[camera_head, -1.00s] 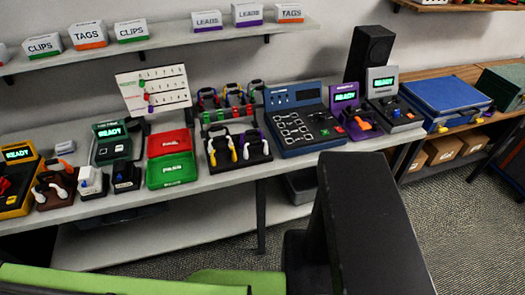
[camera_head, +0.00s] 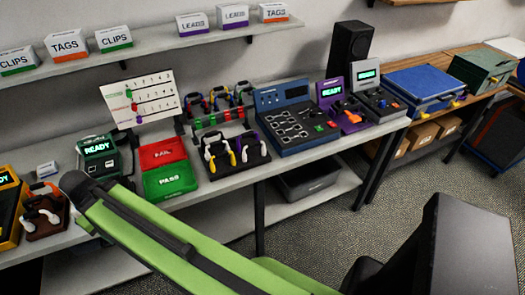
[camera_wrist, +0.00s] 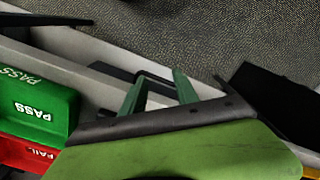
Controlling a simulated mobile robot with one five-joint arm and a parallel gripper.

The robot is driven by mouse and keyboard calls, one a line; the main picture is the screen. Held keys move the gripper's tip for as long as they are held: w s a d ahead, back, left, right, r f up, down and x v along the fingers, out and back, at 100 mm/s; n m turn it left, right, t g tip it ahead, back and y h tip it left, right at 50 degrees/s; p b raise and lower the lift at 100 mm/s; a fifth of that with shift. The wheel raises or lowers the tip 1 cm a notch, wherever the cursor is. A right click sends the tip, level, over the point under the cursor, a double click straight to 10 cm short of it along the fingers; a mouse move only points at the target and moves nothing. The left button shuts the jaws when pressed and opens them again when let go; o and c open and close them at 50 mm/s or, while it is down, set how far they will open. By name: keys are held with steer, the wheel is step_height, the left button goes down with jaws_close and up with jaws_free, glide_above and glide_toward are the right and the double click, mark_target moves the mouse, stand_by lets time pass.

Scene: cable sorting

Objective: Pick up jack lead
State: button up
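Coiled leads hang on a rear rack (camera_head: 222,116). More, with white, yellow and purple parts, stand in a front holder (camera_head: 233,163), and an orange and white one (camera_head: 42,196) sits at the far left. I cannot tell which is the jack lead. My green arm crosses the lower left in the head view, and my gripper is hidden there. In the wrist view, two dark green fingers of my gripper (camera_wrist: 160,92) show apart near the table's front edge, nothing visible held between them. Their bases are hidden behind my arm.
A red FAIL tray (camera_head: 162,152) and green PASS tray (camera_head: 169,181) lie on the bench. A dark green READY unit (camera_head: 99,150) stands left of them. A blue panel (camera_head: 291,118) and purple unit (camera_head: 334,93) stand right. A shelf with boxes (camera_head: 67,44) is above.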

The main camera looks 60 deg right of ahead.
steer(key=shift+o, duration=0.6)
steer(key=shift+s+r, duration=0.2)
steer(key=shift+r, duration=0.05)
step_height(320, 180, up, 17)
steer(key=w+d+m+p, duration=0.1)
steer(key=w+d+p, duration=0.15)
steer(key=p, duration=1.55)
steer(key=d+r+m+p, duration=0.3)
steer(key=d+r+p, duration=0.1)
steer(key=d, duration=0.2)
steer(key=m, duration=2.1)
glide_toward(254, 146)
steer(key=f+b, duration=0.2)
steer(key=b, duration=0.2)
steer(key=f+b, duration=0.3)
steer(key=b, duration=0.1)
steer(key=f+b, duration=0.2)
steer(key=b, duration=0.3)
steer(key=shift+d+f, duration=0.25)
steer(key=shift+d, duration=0.05)
steer(key=f+b, duration=0.5)
steer(key=shift+w+d+f, duration=0.1)
steer(key=shift+w+f, duration=0.05)
steer(key=shift+w, duration=0.05)
steer(key=shift+r, duration=0.2)
jaws_close()
